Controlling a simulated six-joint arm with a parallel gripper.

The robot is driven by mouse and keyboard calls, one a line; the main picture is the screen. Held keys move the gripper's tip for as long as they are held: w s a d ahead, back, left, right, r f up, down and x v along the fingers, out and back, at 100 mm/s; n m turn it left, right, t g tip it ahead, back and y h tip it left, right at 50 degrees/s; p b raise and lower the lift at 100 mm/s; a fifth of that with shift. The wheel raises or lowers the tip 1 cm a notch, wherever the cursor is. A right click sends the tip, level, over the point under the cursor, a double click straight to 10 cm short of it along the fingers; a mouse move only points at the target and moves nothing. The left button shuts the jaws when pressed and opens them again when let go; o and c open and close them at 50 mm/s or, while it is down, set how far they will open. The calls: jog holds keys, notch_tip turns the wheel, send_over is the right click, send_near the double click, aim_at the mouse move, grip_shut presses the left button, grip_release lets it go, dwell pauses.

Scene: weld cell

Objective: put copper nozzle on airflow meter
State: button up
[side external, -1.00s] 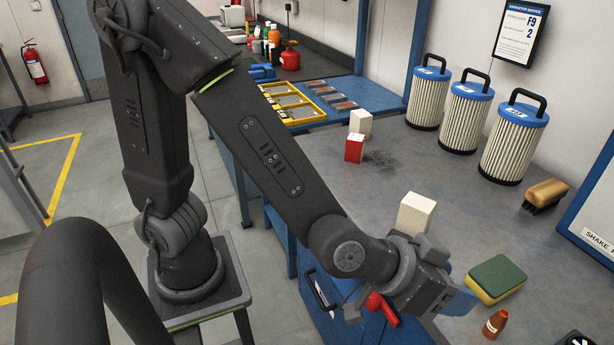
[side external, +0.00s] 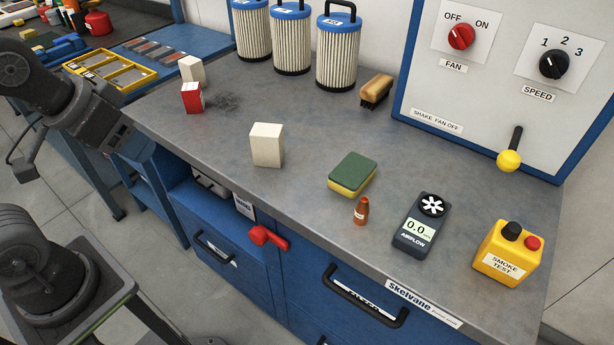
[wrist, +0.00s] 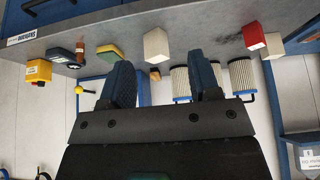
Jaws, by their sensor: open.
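The copper nozzle (side external: 361,212) stands upright on the grey bench, between the sponge and the airflow meter. The airflow meter (side external: 411,241) lies on the bench to its right, with a black-and-white fan disc at its top and a display reading 0.0. In the wrist view the nozzle (wrist: 81,48) and the meter (wrist: 62,56) show near the upper left. My gripper (wrist: 162,78) is open and empty, its two dark fingers wide apart. It is away from both. In the side view my arm is at the left edge and the fingertips are not clear.
A green-yellow sponge (side external: 352,173) lies beside the nozzle. A cream block (side external: 266,145), a red box (side external: 192,97) and a brush (side external: 376,89) stand farther off. A yellow smoke test box (side external: 507,253) is right of the meter. Filters (side external: 336,50) line the wall.

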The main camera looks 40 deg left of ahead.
jog(key=w+d+r+n+g, duration=0.2)
jog(key=w+d+r, duration=0.25)
jog(key=w, duration=0.35)
jog(key=n+g, duration=0.4)
jog(key=n, duration=0.3)
send_over(362, 211)
notch_tip(362, 211, down, 8)
jog(key=f, duration=0.5)
jog(key=w+f, duration=0.1)
jog(key=f, duration=0.1)
jog(key=shift+a+f, duration=0.15)
jog(key=shift+f, duration=3.35)
grip_shut()
